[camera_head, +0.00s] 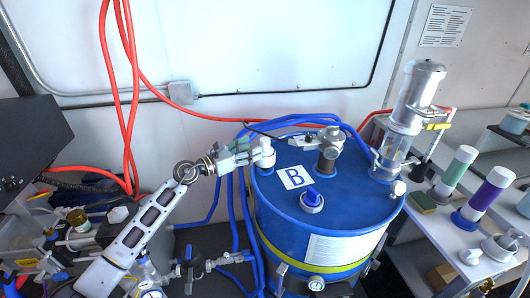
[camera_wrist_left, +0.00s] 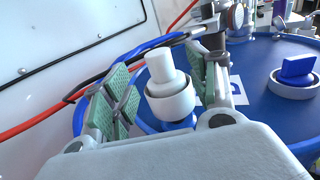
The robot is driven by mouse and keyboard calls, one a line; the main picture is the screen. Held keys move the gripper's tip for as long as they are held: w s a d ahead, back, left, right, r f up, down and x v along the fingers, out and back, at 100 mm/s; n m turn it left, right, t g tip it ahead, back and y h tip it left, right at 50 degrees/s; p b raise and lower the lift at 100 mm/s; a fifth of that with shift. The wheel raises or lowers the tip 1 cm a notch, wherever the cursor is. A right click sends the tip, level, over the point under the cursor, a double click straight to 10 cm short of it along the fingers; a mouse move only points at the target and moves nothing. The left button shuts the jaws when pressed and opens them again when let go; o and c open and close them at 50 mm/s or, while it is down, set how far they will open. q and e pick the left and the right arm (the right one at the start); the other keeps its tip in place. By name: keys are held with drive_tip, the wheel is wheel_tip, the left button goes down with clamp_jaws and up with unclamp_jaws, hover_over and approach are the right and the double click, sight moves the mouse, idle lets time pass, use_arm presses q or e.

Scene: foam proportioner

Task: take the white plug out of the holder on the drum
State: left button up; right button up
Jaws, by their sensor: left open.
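The white plug (camera_head: 265,147) stands upright at the left edge of the blue drum (camera_head: 300,225) top. In the left wrist view the plug (camera_wrist_left: 160,66) has a narrow top above a wider white collar (camera_wrist_left: 172,100), with a blue base (camera_wrist_left: 181,123) below. I cannot tell exactly where plug and holder meet. My left gripper (camera_head: 248,152) reaches in from the left at plug height. Its green-padded fingers are open, one on each side of the plug, and gaps show between pads and plug in the left wrist view. My right gripper is not in view.
A blue-handled cap (camera_head: 312,198), a label marked B (camera_head: 294,177) and a metal fitting (camera_head: 327,155) are on the drum top. A clear cylinder with metal cap (camera_head: 408,110) rises at right. Blue hoses (camera_head: 240,215) run behind and left of the drum.

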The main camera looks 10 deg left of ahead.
sight(261, 143)
use_arm(q)
drive_tip(key=shift+w+d, duration=0.5)
drive_tip(key=shift+w, duration=0.05)
drive_tip(key=shift+w+d, duration=0.1)
drive_tip(key=shift+w, duration=0.05)
drive_tip(key=shift+w+d, duration=0.25)
drive_tip(key=shift+w+d+r+p, duration=0.1)
drive_tip(key=shift+w+d+p, duration=0.3)
drive_tip(key=shift+w, duration=0.1)
drive_tip(key=shift+w+d, duration=0.2)
drive_tip(key=shift+w, duration=0.1)
drive_tip(key=shift+w+d, duration=0.25)
drive_tip(key=shift+w, duration=0.05)
drive_tip(key=shift+w+d, duration=0.4)
drive_tip(key=shift+w, duration=0.1)
drive_tip(key=shift+w+d+p, duration=0.15)
drive_tip(key=shift+p, duration=0.15)
drive_tip(key=shift+c, duration=0.8)
drive_tip(key=c, duration=1)
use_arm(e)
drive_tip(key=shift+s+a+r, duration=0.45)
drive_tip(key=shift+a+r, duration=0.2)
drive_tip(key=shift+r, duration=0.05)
